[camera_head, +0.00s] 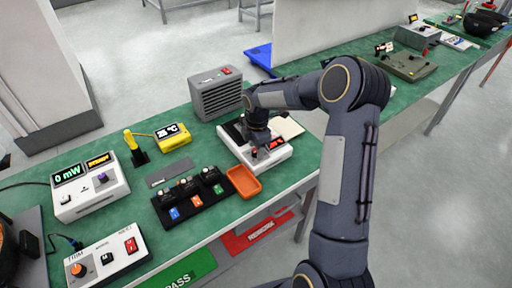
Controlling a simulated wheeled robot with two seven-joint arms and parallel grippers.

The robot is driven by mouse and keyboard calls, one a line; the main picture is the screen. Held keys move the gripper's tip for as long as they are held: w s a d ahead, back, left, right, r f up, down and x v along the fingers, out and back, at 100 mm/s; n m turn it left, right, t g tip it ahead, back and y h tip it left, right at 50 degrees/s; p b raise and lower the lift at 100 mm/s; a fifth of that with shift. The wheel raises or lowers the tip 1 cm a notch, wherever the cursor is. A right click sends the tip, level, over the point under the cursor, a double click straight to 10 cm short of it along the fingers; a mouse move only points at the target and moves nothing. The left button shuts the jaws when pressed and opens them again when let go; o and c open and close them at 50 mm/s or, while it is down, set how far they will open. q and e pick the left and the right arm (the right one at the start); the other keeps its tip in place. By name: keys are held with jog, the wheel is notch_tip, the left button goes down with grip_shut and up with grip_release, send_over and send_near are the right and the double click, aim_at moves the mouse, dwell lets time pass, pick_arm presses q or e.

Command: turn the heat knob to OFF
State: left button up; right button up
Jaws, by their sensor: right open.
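My right arm reaches in from the lower right and bends down over a white unit (276,164) with a dark top and a small red display on its front. My right gripper (262,150) points down at the front of this unit, close above or touching it. The jaws are open, but the fingertips are small and partly hidden by my own wrist. I cannot make out a heat knob; one on this unit's front would be covered by the gripper. My left gripper is not in view.
A grey vented heater box (216,95) stands behind the unit. An orange tray (243,182) and a black rack (190,200) with several modules lie in front and left. A TRIM box (106,258) and a power meter (91,187) stand at left on the green bench.

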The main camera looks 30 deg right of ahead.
jog(key=r, duration=0.7)
jog(key=shift+s+r, duration=0.2)
jog(key=shift+r, duration=0.05)
jog(key=s+a+r+m+t+y, duration=0.1)
jog(key=s+a+r+m, duration=0.2)
jog(key=s, duration=0.4)
jog(key=s+a+r+m+t, duration=0.1)
jog(key=s+a+r+m, duration=0.1)
jog(key=s+r+m, duration=0.3)
jog(key=s+a+r+m+t+y, duration=0.15)
jog(key=s+m, duration=0.25)
jog(key=s, duration=0.4)
jog(key=s+a+f+m+t+y, duration=0.1)
jog(key=s+a+f+m, duration=0.1)
jog(key=s+a+m, duration=0.3)
jog(key=s+m, duration=0.1)
jog(key=s, duration=0.2)
jog(key=shift+s+a+m, duration=0.2)
jog(key=shift+s+m, duration=0.1)
jog(key=shift+s, duration=0.05)
